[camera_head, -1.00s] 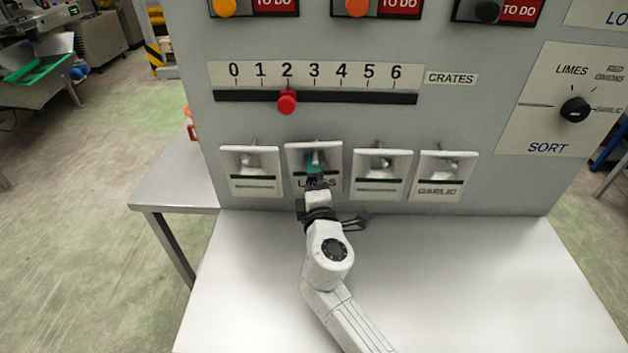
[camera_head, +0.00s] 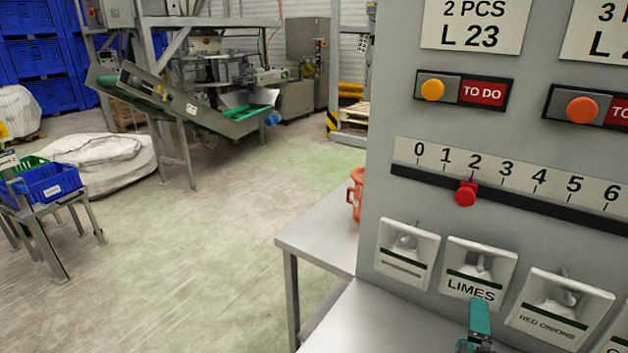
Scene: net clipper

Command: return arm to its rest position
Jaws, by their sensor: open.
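My gripper (camera_head: 478,335) shows at the bottom edge of the view, in front of the panel and just below the LIMES switch plate (camera_head: 477,272). Its teal finger points up at the panel, and it is open, with nothing seen in it. From this angle I cannot tell how far its tip is from the panel. The rest of my arm is out of view below.
The grey panel carries the RED ONIONS plate (camera_head: 556,308), a red slider knob (camera_head: 466,193) at 2 and TO DO buttons. A metal side table (camera_head: 318,235) with an orange object (camera_head: 356,194) stands left of the panel. Open floor (camera_head: 215,250) lies farther left.

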